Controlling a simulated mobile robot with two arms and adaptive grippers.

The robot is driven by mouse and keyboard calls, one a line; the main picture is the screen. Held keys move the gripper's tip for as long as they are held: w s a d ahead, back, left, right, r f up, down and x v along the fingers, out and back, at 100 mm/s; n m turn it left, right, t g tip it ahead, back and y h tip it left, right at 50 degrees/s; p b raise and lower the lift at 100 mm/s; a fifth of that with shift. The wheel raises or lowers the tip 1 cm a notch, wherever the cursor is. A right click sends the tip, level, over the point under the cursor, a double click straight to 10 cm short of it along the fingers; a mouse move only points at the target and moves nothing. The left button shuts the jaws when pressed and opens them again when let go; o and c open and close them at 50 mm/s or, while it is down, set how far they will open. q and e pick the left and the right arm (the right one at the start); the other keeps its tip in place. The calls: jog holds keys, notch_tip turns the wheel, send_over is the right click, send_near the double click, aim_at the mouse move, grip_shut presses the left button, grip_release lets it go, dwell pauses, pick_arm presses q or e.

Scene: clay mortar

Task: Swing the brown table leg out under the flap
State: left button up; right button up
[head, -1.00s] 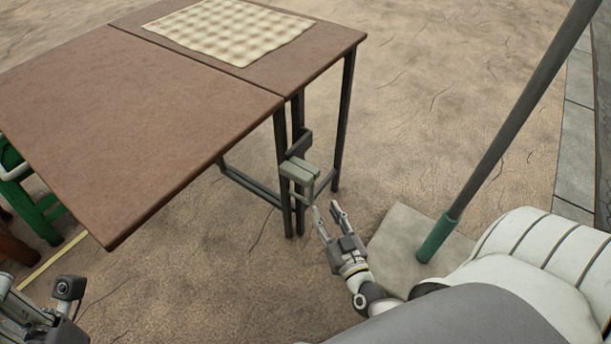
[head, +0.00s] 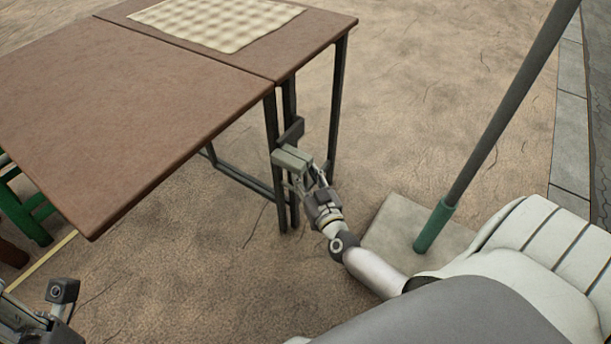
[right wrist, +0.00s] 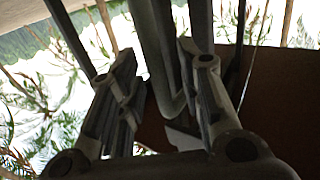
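The brown table's flap (head: 110,110) lies level beside the fixed top (head: 240,45). Dark upright legs (head: 275,165) stand close together below the seam; I cannot tell for sure which belongs to the swinging leg. My left gripper (head: 30,320) is at the lower left, partly cut off.
A checked cloth (head: 215,20) lies on the fixed top. A green stool (head: 25,215) stands under the flap's left side. A parasol-like pole (head: 480,145) rises from a square base (head: 400,225) to the right.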

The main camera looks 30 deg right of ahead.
grip_shut()
jog(key=shift+a, duration=0.15)
